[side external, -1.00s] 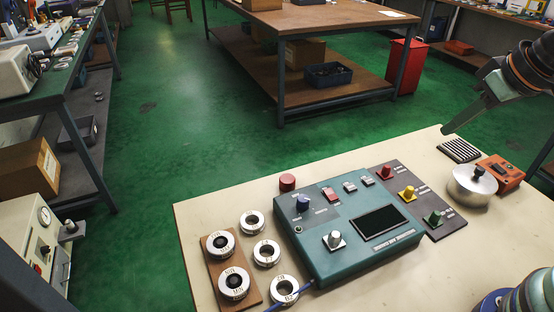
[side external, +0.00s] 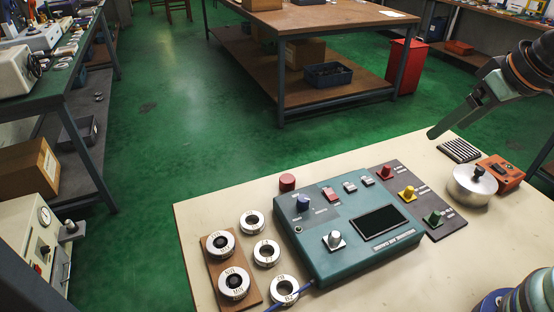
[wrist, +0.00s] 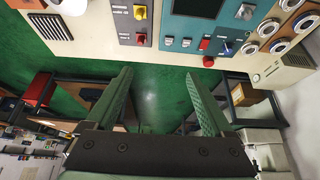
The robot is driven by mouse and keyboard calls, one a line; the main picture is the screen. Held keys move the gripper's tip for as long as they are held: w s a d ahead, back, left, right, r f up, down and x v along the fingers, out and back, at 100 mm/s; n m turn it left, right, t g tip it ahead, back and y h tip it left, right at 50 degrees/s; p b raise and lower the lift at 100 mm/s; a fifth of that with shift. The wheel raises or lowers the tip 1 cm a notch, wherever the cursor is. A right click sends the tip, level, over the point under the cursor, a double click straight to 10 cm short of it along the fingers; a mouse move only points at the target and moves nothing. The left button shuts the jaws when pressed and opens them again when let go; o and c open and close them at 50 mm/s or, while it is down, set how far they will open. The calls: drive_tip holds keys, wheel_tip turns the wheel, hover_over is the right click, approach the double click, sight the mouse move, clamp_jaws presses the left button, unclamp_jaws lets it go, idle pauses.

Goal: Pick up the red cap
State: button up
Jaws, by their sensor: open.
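The red cap (side external: 287,182) is a small upright cylinder on the cream tabletop, just behind the back left corner of the teal control box (side external: 345,252). In the wrist view the red cap (wrist: 208,61) shows near the table edge, ahead of and a little above the right fingertip. My gripper (side external: 433,134) is in the air near the table's far edge, well to the right of the cap. In the wrist view my gripper (wrist: 158,72) has its two green fingers wide apart with nothing between them. In the side view the fingers overlap.
Several metal rings (side external: 266,253) lie left of the control box, two of them on a wooden board (side external: 214,271). A panel with coloured knobs (side external: 440,224), a round metal pot (side external: 472,190) and an orange box (side external: 500,173) stand to the right. Bare tabletop lies behind the box.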

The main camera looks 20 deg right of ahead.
drive_tip(key=m+g, duration=0.6)
drive_tip(key=m, duration=0.9)
hover_over(289, 177)
wheel_tip(289, 177, down, 12)
wheel_tip(289, 177, down, 12)
drive_tip(key=shift+r, duration=0.1)
clamp_jaws()
drive_tip(key=shift+r, duration=0.15)
